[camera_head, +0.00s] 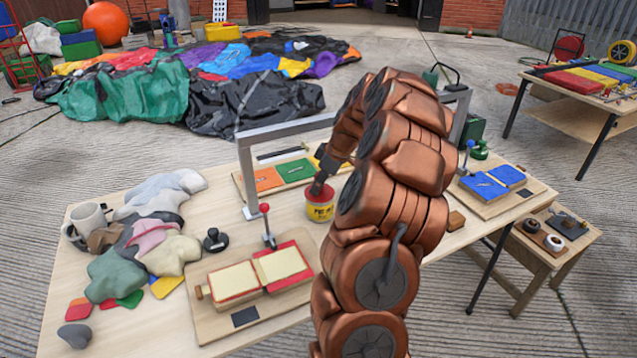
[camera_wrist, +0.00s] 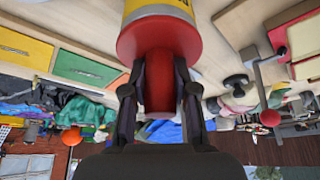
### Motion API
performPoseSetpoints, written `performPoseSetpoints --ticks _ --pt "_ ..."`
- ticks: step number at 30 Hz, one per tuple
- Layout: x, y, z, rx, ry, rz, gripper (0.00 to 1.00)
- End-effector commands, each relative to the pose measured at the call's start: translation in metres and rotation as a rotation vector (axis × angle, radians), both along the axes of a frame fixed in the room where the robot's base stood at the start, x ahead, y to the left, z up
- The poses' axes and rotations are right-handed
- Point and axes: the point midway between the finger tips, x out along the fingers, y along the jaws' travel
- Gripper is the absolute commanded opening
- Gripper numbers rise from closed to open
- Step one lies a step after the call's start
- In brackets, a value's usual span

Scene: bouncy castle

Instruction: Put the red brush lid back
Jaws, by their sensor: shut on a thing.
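A yellow can (camera_head: 320,212) with dark lettering stands upright on the wooden table, near its middle. The red brush lid (camera_head: 328,192) is at the top of the can, below my gripper (camera_head: 318,186). In the wrist view, which looks upside down, the red lid (camera_wrist: 160,42) meets a grey band at the edge of the yellow can (camera_wrist: 160,8). My gripper (camera_wrist: 160,100) is shut on the lid's narrow red stem, one finger on each side. I see no clear gap between lid and can, but cannot tell whether the lid is fully seated. The brush part is hidden.
A board with red frames and a red-knobbed lever (camera_head: 265,212) stands left of the can. A grey metal frame (camera_head: 247,165) rises behind it. Fabric pieces (camera_head: 150,225) and a mug (camera_head: 88,222) lie at the left. A blue-pad board (camera_head: 487,190) is right.

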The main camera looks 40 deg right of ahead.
Motion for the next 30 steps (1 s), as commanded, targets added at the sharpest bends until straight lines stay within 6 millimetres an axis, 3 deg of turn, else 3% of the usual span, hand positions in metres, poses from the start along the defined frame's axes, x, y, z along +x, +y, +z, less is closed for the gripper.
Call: performPoseSetpoints --ticks 7,8,14,25,30 --pt "0.0 0.0 -0.004 0.0 -0.001 0.0 0.0" --pt "0.0 0.0 -0.003 0.0 -0.001 0.0 0.3" --pt "0.0 0.0 -0.002 0.0 -0.001 0.0 0.51" --pt "0.0 0.0 0.0 -0.001 0.0 0.0 0.52" --pt "-0.004 -0.004 0.015 -0.003 -0.005 -0.002 0.52"
